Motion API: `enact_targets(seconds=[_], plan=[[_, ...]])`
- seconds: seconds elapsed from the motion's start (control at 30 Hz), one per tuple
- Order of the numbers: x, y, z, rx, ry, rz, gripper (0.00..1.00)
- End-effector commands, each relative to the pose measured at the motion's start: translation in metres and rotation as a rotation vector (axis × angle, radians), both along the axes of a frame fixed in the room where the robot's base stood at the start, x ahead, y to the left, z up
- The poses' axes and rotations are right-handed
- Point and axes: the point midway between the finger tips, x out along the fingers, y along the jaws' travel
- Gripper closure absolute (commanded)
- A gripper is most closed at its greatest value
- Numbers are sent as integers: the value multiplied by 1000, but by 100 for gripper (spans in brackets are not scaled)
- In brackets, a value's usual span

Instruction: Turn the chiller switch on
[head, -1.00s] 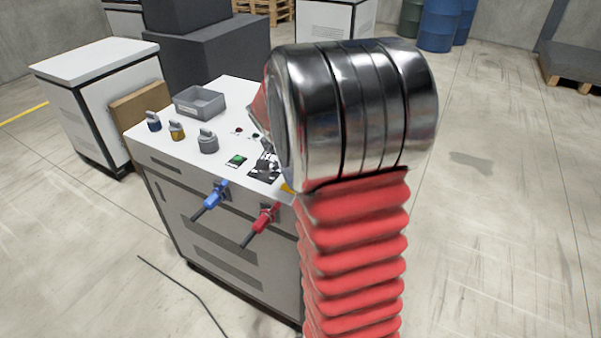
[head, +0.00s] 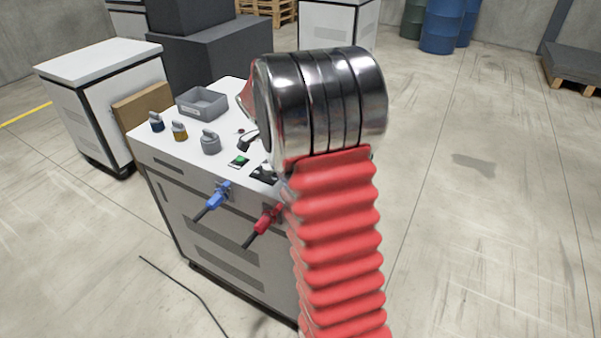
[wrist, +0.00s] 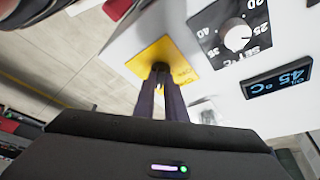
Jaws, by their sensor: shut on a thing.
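In the wrist view the chiller switch's yellow plate (wrist: 160,56) sits on a white panel, with small ON/OFF lettering near its right edge. My gripper (wrist: 162,74) reaches onto this plate, with its narrow dark fingers shut on the switch knob at its middle. The fingers hide most of the knob, so I cannot tell which way it points. Next to it are a round white SET °C dial (wrist: 237,38) and a dark display (wrist: 282,84) reading 45 °C upside down. In the head view my red and chrome arm hides the fingertips and the switch.
A thin cable lies in front.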

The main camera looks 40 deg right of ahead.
Motion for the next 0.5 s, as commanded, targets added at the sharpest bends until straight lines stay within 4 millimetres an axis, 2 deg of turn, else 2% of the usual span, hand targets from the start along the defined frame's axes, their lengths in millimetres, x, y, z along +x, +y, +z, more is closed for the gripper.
enact_targets(seconds=[0.37, 0.4, 0.5], plan=[[4, 2, 0, 2, -11, -3, 100], [4, 2, 0, 2, -11, -3, 87], [3, 1, 0, 1, -9, -3, 80]])
